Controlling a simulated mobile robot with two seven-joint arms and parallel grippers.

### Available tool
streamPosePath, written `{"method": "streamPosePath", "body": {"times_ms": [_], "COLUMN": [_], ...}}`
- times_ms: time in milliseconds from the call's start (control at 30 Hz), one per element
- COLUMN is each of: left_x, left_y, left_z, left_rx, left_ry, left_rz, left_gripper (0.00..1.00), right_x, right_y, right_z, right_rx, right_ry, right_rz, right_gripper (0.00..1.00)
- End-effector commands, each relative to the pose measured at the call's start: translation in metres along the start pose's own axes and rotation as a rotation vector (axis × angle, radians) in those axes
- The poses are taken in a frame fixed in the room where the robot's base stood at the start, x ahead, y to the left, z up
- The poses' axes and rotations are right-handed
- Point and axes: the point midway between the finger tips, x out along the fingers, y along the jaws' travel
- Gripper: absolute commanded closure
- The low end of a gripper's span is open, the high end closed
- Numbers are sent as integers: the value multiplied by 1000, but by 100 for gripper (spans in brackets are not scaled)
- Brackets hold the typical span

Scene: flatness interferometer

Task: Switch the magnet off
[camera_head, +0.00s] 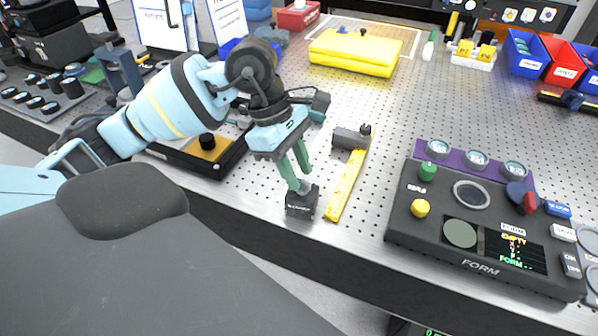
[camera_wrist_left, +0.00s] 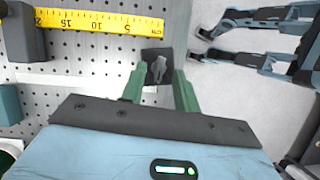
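A small black block with a grey lever-like knob (camera_head: 302,202), which looks like the magnet, sits at the table's front edge. In the left wrist view the block (camera_wrist_left: 157,56) lies beyond my fingertips, with its knob between them in the picture. My left gripper (camera_head: 300,180) points down at it from above, its green fingers apart. In the left wrist view my left gripper (camera_wrist_left: 159,76) shows a gap on both sides of the knob, and I cannot tell whether a finger touches it. My right gripper is not in view.
A yellow ruler (camera_head: 345,186) lies right of the block, with a grey block with a dark knob (camera_head: 350,138) at its far end. A dark FORM console (camera_head: 410,225) stands to the right. A black tray (camera_head: 232,152) lies left. The perforated table between is clear.

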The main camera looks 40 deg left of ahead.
Motion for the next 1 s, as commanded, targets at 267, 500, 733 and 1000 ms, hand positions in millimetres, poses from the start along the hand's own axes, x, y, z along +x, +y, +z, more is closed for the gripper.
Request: {"method": "streamPosePath", "body": {"times_ms": [267, 500, 733, 1000], "left_x": [15, 15, 14, 14], "left_y": [0, 0, 0, 0], "left_z": [0, 0, 0, 0], "left_rx": [1, 0, 0, -43], "left_ry": [0, 0, 0, 2], "left_rz": [0, 1, 1, 21], "left_gripper": [69, 74, 100, 100], "right_x": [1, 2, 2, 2], "right_y": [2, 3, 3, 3], "right_z": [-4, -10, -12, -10], "right_rx": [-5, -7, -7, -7], "right_ry": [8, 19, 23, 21], "right_rz": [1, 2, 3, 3], "right_gripper": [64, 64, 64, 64]}}
